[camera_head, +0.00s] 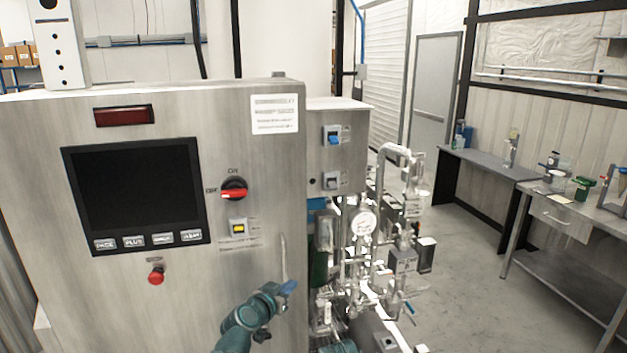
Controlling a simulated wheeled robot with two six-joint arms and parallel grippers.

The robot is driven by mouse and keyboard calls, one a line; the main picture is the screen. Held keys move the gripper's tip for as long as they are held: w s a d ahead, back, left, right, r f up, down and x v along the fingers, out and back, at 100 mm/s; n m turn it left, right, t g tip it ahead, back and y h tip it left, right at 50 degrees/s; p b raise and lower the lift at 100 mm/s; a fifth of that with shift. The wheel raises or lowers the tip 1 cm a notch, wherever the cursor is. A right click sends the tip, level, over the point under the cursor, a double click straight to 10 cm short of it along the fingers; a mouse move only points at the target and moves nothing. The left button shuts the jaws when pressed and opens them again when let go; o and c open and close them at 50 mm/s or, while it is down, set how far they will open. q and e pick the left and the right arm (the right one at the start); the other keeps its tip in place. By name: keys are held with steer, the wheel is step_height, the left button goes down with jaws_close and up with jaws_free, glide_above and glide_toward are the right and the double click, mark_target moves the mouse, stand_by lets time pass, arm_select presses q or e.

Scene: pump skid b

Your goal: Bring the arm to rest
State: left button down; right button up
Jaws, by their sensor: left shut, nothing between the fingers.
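My left arm, teal, comes up from the bottom edge in front of the steel control cabinet (60,250). My left gripper (284,245) points upward near the cabinet's lower right side. Its slim pale fingers are shut and hold nothing. I cannot tell whether the fingers touch the cabinet face. My right gripper is not in view.
The cabinet face carries a dark screen (132,190), a red rotary switch (234,190), a yellow button (238,228) and a red push button (156,276). Pipes with a gauge (362,222) stand right of the gripper. Open floor (460,270) lies farther right, before workbenches (490,163).

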arm_select(q)
steer(key=s+a+f+g+y, duration=0.1)
steer(key=s+f+g, duration=0.6)
steer(key=s+f, duration=0.4)
steer(key=s+a+f+n+g+y, duration=0.5)
steer(key=s+a, duration=0.3)
steer(key=s, duration=0.3)
steer(key=s+d+f+m+g+b, duration=0.1)
steer(key=s+d+m, duration=0.4)
steer(key=d, duration=0.6)
steer(key=shift+s+f+g+y+b, duration=0.3)
steer(key=shift+s+f+g+b, duration=0.15)
steer(key=shift+f+b, duration=0.35)
